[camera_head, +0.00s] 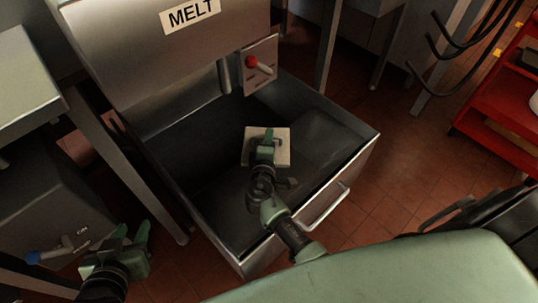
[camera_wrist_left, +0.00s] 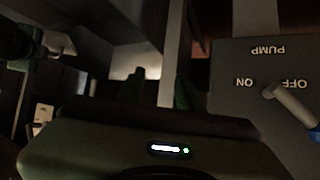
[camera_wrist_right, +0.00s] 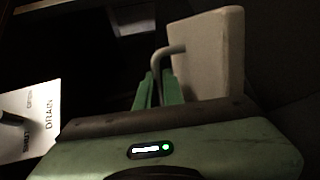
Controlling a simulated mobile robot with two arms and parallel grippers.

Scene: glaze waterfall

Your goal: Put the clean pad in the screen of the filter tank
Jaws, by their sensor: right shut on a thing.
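A pale, square, off-white pad (camera_head: 284,153) with a bent handle is over the open filter tank (camera_head: 190,148) under the MELT vat. My right gripper (camera_head: 267,148) reaches into the tank area and is shut on the pad's handle. The right wrist view shows the pad (camera_wrist_right: 222,55) and the handle between the fingers (camera_wrist_right: 158,88). I cannot tell whether the pad touches anything below. The tank's inside is dark, and I cannot clearly make out the screen. My left gripper (camera_head: 130,234) is open and empty, left of the tank; its fingers (camera_wrist_left: 158,90) stand apart in the left wrist view.
A panel with a red knob (camera_head: 251,62) hangs at the tank's back. The tank's front has a bar handle (camera_head: 325,207). A PUMP ON/OFF panel (camera_wrist_left: 260,60) is beside my left gripper. A DRAIN plate (camera_wrist_right: 36,108) shows at left. A red cart (camera_head: 500,125) stands right.

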